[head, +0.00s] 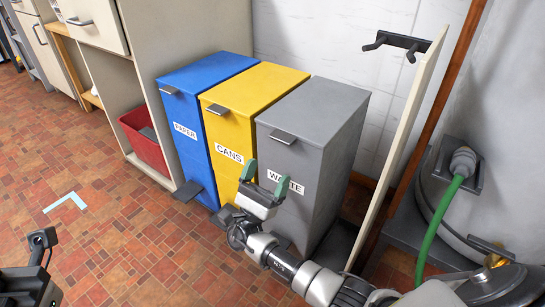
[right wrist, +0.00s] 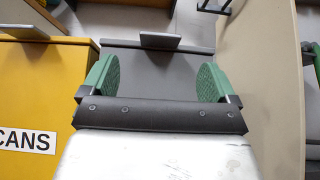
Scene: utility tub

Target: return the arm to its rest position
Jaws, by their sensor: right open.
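My right gripper (head: 264,180) has green finger pads spread apart. It is in front of the grey waste bin (head: 325,130), with its arm coming in from the lower right. In the right wrist view the pads of my right gripper (right wrist: 157,82) stand wide apart with nothing between them, and the grey bin (right wrist: 150,68) is behind. Part of my left arm shows at the lower left edge of the head view. Its dark end piece (head: 42,240) is small there, and I cannot make out its jaw opening.
A yellow cans bin (head: 250,90) and a blue paper bin (head: 205,75) stand left of the grey bin. A red crate (head: 145,140) sits in the shelf unit. A white panel (head: 410,130) and a green hose (head: 437,225) are at right. The tiled floor (head: 140,240) at left is mostly clear.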

